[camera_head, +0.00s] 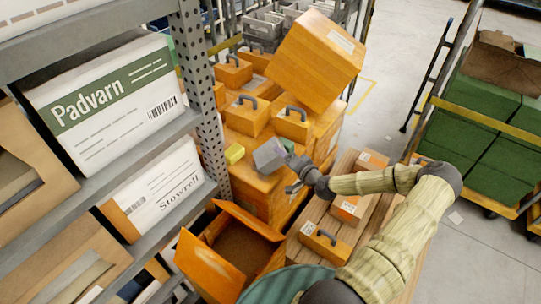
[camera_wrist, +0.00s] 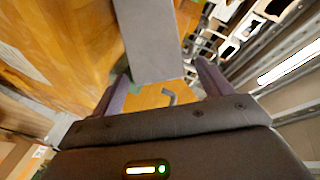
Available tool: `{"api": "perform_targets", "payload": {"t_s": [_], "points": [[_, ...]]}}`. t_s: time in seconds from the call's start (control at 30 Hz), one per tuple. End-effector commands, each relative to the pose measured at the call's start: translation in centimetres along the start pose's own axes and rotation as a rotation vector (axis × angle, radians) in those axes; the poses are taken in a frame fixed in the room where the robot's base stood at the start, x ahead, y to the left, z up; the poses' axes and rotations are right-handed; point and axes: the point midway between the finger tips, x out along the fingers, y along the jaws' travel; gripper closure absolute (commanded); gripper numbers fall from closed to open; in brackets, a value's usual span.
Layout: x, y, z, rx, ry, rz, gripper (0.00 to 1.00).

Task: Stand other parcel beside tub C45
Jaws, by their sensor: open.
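My gripper (camera_head: 292,172) is open above the orange wooden units in the middle of the head view. A plain grey block (camera_head: 269,156) is right at its fingers. In the wrist view the grey block (camera_wrist: 150,42) reaches in between the two spread fingers of my gripper (camera_wrist: 163,72); I cannot tell whether they touch it. Several orange boxes with dark handles, such as one box (camera_head: 292,125), stand on the orange units. No label reading C45 is legible, so I cannot tell which thing is the tub. Which thing is the other parcel is also unclear.
A large orange box (camera_head: 318,62) sits tilted behind. A small yellow item (camera_head: 235,153) lies left of the grey block. An open orange carton (camera_head: 215,258) is in front. A metal rack (camera_head: 207,110) borders the left, and a cart with green boxes (camera_head: 474,143) the right.

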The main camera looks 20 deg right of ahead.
Motion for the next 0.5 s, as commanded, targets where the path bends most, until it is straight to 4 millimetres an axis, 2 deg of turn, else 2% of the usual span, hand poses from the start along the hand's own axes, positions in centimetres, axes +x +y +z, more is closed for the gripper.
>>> {"api": "perform_targets", "payload": {"t_s": [0.27, 0.5], "points": [[0.4, -0.1, -0.1, 0.0, 0.0, 0.0, 0.22], [3.5, -0.2, 0.1, 0.001, 0.0, 0.0, 0.22]]}}
